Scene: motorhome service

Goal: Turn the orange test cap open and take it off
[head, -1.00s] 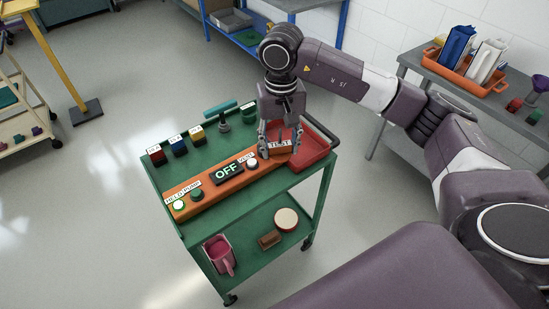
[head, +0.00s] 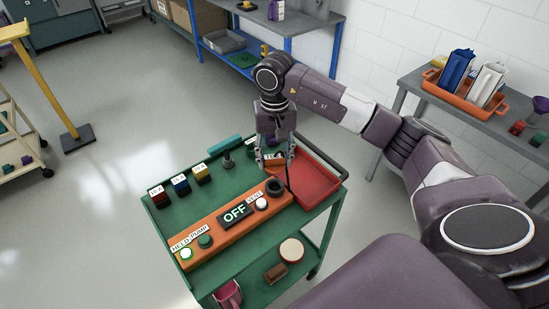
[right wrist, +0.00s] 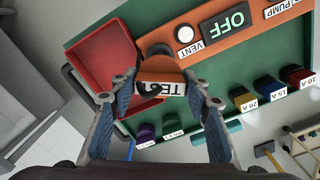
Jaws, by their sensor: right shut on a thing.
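The orange test cap (head: 272,165) with its white label is between the fingers of my right gripper (head: 274,158), above the back of the green cart. In the right wrist view the cap (right wrist: 160,71) and its label sit between the two blue-padded fingers (right wrist: 160,98), which are shut on it. A dark round port (head: 274,187) shows bare at the right end of the orange panel (head: 219,224). The cap is apart from this port in the head view. The panel display (head: 235,214) reads OFF. My left gripper is not in view.
A red tray (head: 317,181) lies right of the port, with bare floor inside. Red, blue and yellow labelled blocks (head: 181,187) and a teal-handled tool (head: 226,146) stand along the cart's back edge. A grey bench (head: 454,105) stands at right.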

